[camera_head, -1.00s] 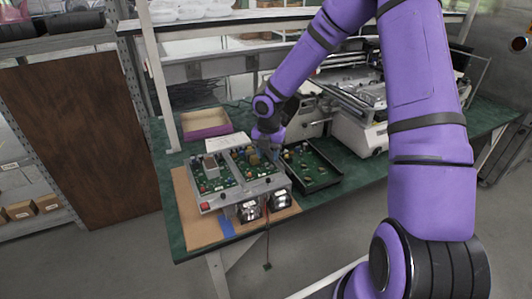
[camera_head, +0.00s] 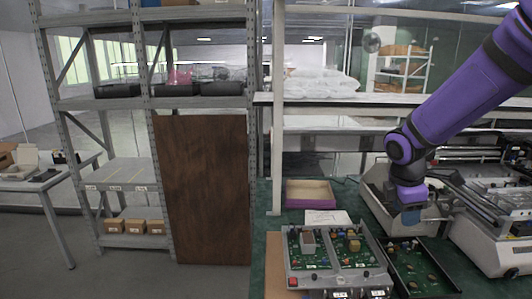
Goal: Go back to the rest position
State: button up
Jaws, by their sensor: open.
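My purple arm reaches in from the upper right.
A pink-sided box (camera_head: 310,194) lies on the bench behind the fixture. A white machine (camera_head: 490,235) fills the right side. An overhead shelf (camera_head: 340,99) spans the bench. A metal rack (camera_head: 125,170) and brown panel (camera_head: 203,190) stand left. Bare floor lies at front left.

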jog(key=s+a+r+m+t+y, duration=0.1)
jog(key=s+r+m+t, duration=0.1)
jog(key=s+r+m, duration=0.5)
jog(key=s+a+r+m+t+y, duration=0.1)
jog(key=s+r+m, duration=0.6)
jog(key=s, duration=0.9)
jog(key=m+t, duration=0.1)
jog(key=m, duration=0.1)
jog(key=shift+a+r+m+y, duration=0.25)
jog(key=shift+m+y, duration=0.05)
jog(key=shift+y, duration=0.1)
